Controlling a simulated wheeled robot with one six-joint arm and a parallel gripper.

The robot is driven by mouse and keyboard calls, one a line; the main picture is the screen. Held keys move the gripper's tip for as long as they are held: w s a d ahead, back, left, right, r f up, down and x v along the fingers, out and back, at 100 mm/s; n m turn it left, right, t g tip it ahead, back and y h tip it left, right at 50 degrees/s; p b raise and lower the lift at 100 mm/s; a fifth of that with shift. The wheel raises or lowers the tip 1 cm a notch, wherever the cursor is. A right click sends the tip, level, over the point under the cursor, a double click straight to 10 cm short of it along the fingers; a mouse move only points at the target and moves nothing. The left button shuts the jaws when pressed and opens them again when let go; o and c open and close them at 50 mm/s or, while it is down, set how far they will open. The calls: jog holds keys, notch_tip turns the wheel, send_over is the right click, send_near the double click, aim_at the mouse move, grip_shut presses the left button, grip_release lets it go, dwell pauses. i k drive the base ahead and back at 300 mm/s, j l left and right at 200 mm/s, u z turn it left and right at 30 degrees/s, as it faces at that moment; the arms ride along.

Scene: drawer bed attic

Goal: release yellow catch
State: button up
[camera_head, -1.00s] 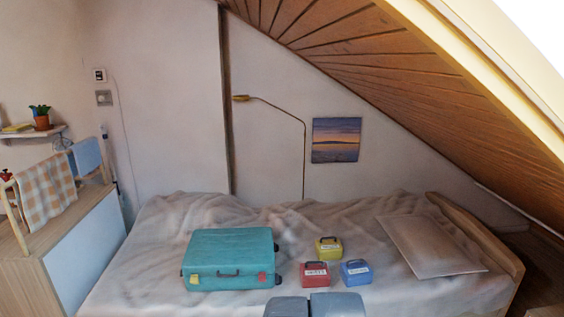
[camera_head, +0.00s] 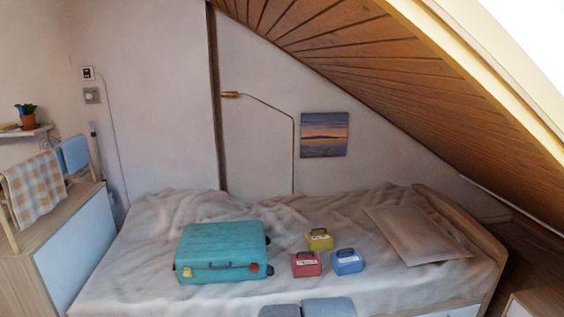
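A teal suitcase (camera_head: 222,245) lies flat on the bed, with its lid closed. The yellow catch (camera_head: 188,272) is on the left part of its front face. A red catch (camera_head: 254,268) is on the right part of the same face, with a dark handle between the two. The yellow catch is too small here to tell whether it is fastened. My gripper is not in view, and nothing is seen touching the suitcase.
Yellow (camera_head: 319,240), red (camera_head: 306,265) and blue (camera_head: 347,262) small cases stand on the bed (camera_head: 130,270) right of the suitcase. A pillow (camera_head: 415,236) lies farther right. Two grey-blue shapes (camera_head: 329,308) at the bottom edge are cut off. A sloped wooden ceiling (camera_head: 400,70) hangs over the right.

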aim_at(188, 273)
jog(key=u, duration=0.85)
